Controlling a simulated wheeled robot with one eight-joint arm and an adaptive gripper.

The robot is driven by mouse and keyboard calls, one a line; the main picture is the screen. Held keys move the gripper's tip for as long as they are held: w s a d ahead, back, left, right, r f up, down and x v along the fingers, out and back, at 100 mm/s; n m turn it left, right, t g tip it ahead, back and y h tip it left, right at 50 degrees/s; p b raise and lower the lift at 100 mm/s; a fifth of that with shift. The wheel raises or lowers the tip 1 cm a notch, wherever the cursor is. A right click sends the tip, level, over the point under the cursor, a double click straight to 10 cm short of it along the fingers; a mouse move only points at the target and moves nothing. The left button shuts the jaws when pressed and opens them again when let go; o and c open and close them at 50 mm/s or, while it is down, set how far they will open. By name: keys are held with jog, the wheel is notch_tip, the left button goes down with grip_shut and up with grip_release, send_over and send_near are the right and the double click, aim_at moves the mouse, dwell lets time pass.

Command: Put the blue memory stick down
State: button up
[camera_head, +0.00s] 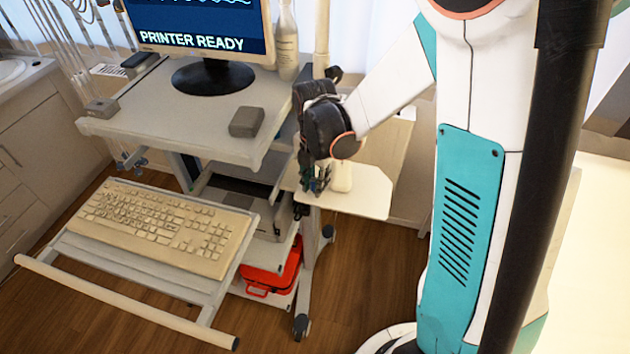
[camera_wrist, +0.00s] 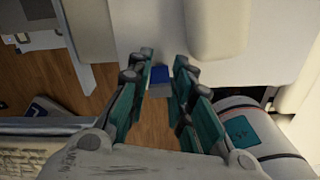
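In the wrist view, the blue memory stick (camera_wrist: 160,76) shows between the teal fingers of my gripper (camera_wrist: 163,62). It fills the gap from one finger to the other, so the gripper appears shut on it. The white side shelf (camera_wrist: 125,25) lies behind the fingertips, with the stick seen near the shelf's edge. In the head view, my gripper (camera_head: 316,180) points down over the left part of that shelf (camera_head: 365,197). I cannot tell whether the stick touches the shelf. The stick is too small to make out clearly in the head view.
A rounded white object (camera_head: 342,178) stands right beside my gripper on the shelf. The cart's top (camera_head: 180,110) carries a monitor (camera_head: 205,40) and a small grey box (camera_head: 247,122). A keyboard (camera_head: 160,222) lies on a lower tray. The shelf's front right part is clear.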

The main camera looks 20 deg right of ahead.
aim_at(315, 179)
jog(key=shift+r+p, duration=0.55)
notch_tip(315, 179, up, 12)
jog(key=p, duration=0.3)
jog(key=s+r+m+t, duration=0.3)
jog(key=s+m, duration=0.4)
jog(key=m, duration=0.5)
jog(key=s+r+m+t, duration=0.4)
jog(key=s+m, duration=0.4)
jog(key=m, duration=0.5)
jog(key=shift+r+m, duration=0.3)
jog(key=shift+r, duration=0.55)
notch_tip(315, 179, down, 10)
jog(key=b, duration=0.9)
jog(key=shift+r+b, duration=0.25)
jog(key=shift+b, duration=0.05)
